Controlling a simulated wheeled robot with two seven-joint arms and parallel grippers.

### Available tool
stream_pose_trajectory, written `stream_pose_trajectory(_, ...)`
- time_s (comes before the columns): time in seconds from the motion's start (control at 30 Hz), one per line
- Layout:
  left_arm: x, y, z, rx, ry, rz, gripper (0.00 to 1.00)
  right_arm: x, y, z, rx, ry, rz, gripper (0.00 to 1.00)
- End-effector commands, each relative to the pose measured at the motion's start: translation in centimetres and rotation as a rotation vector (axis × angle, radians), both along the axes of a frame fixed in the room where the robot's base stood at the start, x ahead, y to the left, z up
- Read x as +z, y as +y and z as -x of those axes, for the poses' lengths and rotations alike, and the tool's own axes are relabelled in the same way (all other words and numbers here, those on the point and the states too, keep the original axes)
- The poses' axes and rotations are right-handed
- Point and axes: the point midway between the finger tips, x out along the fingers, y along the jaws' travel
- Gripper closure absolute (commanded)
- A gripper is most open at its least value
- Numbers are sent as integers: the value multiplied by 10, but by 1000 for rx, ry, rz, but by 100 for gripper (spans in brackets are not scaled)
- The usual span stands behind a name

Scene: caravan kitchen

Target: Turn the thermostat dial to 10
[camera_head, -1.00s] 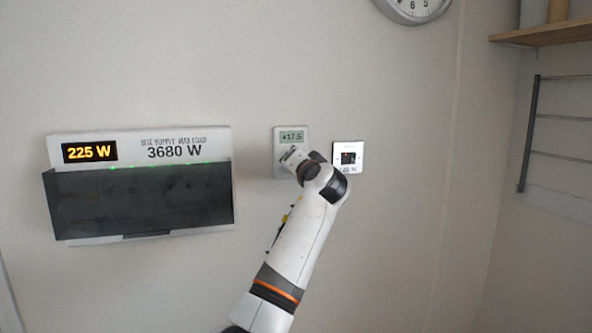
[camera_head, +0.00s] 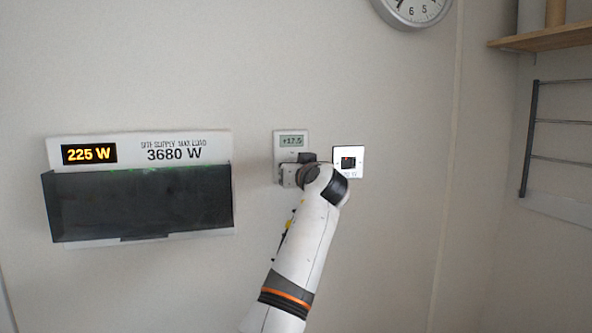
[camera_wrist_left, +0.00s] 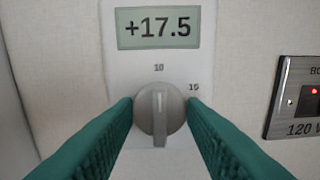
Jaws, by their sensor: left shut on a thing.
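The white thermostat (camera_head: 291,141) is on the wall, with a display that reads +17.5. In the left wrist view its grey dial (camera_wrist_left: 158,112) sits below the display (camera_wrist_left: 157,27), with the marks 10 above it and 15 at its upper right. The dial's raised grip stands upright in that view. My left gripper (camera_wrist_left: 160,118) is shut on the dial, with one green finger on each side. In the head view the gripper hides the lower thermostat and the dial. My right gripper is not in view.
A white switch plate (camera_head: 348,160) is on the wall just right of the thermostat. A dark-fronted supply box (camera_head: 140,200) reading 225 W is at left. A clock (camera_head: 412,10) and a shelf (camera_head: 545,38) are higher up at right.

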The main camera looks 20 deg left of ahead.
Motion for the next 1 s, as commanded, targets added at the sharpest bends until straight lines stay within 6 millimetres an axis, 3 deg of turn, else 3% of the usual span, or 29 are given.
stream_pose_trajectory(0.6, -3, 0, -1, 0, -16, 35, 85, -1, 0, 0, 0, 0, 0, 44)
stream_pose_trajectory(0.63, -3, 0, -1, 0, -16, 35, 58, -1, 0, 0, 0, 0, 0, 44)
stream_pose_trajectory(0.73, -2, 0, 0, 0, -17, 34, 41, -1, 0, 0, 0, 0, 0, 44)
stream_pose_trajectory(1.0, -1, 0, 0, 0, -20, 33, 41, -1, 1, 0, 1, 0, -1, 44)
